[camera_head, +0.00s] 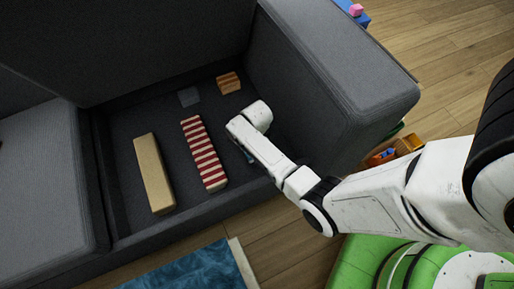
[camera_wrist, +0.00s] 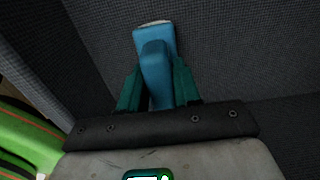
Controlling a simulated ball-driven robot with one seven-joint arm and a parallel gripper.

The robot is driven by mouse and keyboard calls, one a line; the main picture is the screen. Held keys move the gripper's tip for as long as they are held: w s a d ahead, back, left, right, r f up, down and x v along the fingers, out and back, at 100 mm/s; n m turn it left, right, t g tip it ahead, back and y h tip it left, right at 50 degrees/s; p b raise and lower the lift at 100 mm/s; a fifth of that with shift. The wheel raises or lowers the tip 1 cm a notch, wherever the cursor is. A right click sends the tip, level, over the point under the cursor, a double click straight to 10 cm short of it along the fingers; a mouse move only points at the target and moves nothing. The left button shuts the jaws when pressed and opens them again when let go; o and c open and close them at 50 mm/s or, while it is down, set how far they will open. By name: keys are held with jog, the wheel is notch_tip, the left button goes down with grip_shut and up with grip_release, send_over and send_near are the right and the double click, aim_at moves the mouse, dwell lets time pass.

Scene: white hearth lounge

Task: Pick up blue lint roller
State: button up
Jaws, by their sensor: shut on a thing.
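The blue lint roller (camera_wrist: 154,66) shows in the wrist view, with its handle between the two teal fingers and a pale edge at its far end. My gripper (camera_wrist: 157,85) is shut on it. In the head view my gripper (camera_head: 247,150) is over the right part of the sofa's open seat recess, and my own white arm hides most of it. Only a small blue bit of the roller (camera_head: 249,157) shows beside the arm. I cannot tell whether the roller touches the sofa.
In the recess of the grey sofa (camera_head: 330,75) lie a tan block (camera_head: 154,173), a red-and-white striped block (camera_head: 203,153), an orange striped block (camera_head: 229,82) and a grey-blue block (camera_head: 189,97). The sofa's armrest stands right of my gripper. A blue rug (camera_head: 190,272) lies in front.

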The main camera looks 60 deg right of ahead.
grip_shut()
jog(key=shift+r+p, duration=0.3)
jog(key=shift+r, duration=0.25)
notch_tip(320, 180, up, 2)
jog(key=shift+r+p, duration=0.25)
jog(key=shift+p, duration=0.4)
jog(key=s+a+r+p, duration=0.2)
jog(key=s+r+p, duration=0.4)
jog(key=s+r, duration=0.3)
jog(key=s, duration=0.4)
jog(key=shift+s+a+r+p, duration=0.2)
jog(key=shift+s+a+p, duration=0.05)
jog(key=shift+s+p, duration=0.15)
